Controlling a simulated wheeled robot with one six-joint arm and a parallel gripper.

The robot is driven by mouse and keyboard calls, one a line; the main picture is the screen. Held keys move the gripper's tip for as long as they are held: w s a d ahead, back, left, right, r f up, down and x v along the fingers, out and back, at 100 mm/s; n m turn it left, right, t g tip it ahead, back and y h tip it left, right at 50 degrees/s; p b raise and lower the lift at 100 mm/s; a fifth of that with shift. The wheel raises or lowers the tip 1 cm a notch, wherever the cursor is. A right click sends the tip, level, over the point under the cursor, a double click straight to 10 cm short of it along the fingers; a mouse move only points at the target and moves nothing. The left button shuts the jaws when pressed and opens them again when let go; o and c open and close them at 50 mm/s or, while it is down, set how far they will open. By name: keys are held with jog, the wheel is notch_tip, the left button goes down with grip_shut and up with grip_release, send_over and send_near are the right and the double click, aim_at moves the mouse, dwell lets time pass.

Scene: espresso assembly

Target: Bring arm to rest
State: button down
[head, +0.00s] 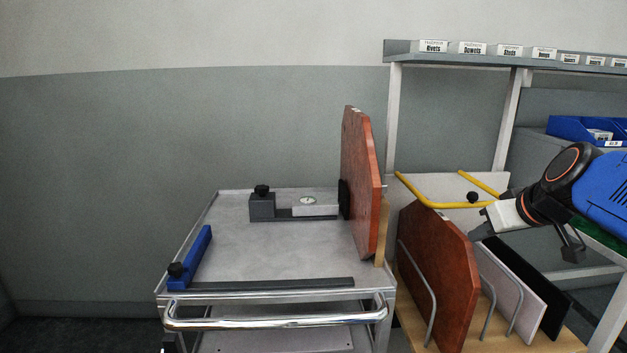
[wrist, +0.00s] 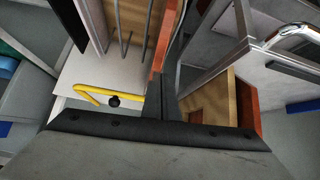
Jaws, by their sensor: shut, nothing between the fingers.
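My gripper (head: 474,234) is at the right in the head view, on the end of my blue and black arm. It is beside the yellow-handled rack, over the stored panels, and apart from the cart. In the wrist view my gripper (wrist: 165,82) shows its dark fingers closed together with nothing held between them. A reddish-brown panel (head: 436,270) stands upright in the rack, just left of and below my gripper. Another reddish-brown panel (head: 360,185) stands upright at the right edge of the metal cart (head: 270,255).
The rack's yellow handle (head: 440,205) is close to my gripper; it also shows in the wrist view (wrist: 90,92). White (head: 512,290) and black (head: 530,285) panels stand in the rack. A labelled shelf (head: 500,58) and blue bins (head: 575,128) are behind. The left side is clear.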

jog(key=s+a+f+m+g, duration=0.1)
jog(key=s+a+f+g, duration=0.1)
jog(key=s+a+f, duration=0.2)
jog(key=s+a+f+g, duration=0.2)
jog(key=s+a+f, duration=0.1)
jog(key=s+f, duration=0.8)
jog(key=s, duration=0.2)
jog(key=shift+s+a+m+h, duration=0.3)
jog(key=shift+a+m+h, duration=0.1)
